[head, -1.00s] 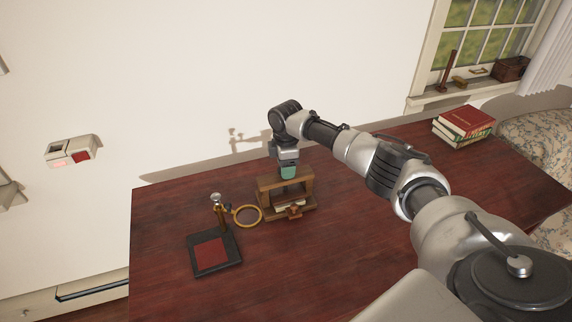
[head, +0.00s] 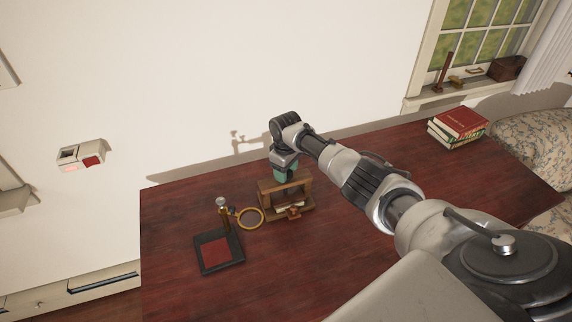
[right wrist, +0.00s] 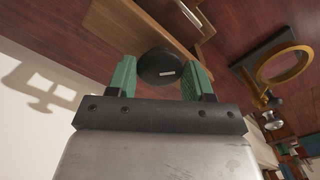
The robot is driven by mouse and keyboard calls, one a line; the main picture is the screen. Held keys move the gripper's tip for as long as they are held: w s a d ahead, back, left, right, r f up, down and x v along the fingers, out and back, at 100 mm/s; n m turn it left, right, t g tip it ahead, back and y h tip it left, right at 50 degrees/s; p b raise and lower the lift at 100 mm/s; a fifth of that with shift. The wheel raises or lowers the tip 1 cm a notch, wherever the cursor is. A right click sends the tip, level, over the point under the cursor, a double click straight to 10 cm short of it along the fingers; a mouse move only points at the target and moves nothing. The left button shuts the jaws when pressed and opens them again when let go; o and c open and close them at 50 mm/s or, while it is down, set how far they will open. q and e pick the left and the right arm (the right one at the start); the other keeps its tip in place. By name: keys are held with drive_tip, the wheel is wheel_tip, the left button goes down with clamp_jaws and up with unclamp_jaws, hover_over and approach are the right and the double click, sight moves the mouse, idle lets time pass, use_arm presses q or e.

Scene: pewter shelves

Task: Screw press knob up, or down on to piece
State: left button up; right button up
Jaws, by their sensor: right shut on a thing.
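The wooden press (head: 264,198) stands on the dark red table, a brown frame with a top beam and uprights. It also shows at the top of the right wrist view (right wrist: 150,20). A pale flat piece (head: 291,206) lies low inside the frame, partly hidden. The press knob (right wrist: 160,66) is a round black disc above the beam. My right gripper (right wrist: 161,72) has green fingers on either side of it and is shut on it. In the head view the right gripper (head: 287,174) hides the knob. My left gripper is not in view.
A brass ring magnifier (head: 238,216) stands close left of the press. A black tray with a red pad (head: 218,267) lies in front of it. Books (head: 461,124) are stacked at the right back. The wall is close behind the press. The table's middle front is clear.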

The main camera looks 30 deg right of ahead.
drive_tip(key=m+p, duration=0.1)
drive_tip(key=m, duration=0.2)
drive_tip(key=shift+a+r+m+p, duration=0.1)
drive_tip(key=shift+r+m+p, duration=0.1)
drive_tip(key=shift+m+p, duration=0.15)
drive_tip(key=shift+f+m+p, duration=0.1)
drive_tip(key=shift+m+p, duration=0.55)
drive_tip(key=shift+m, duration=1.1)
drive_tip(key=o, duration=0.9)
drive_tip(key=shift+r, duration=0.3)
wheel_tip(320, 180, up, 10)
drive_tip(key=shift+r, duration=0.1)
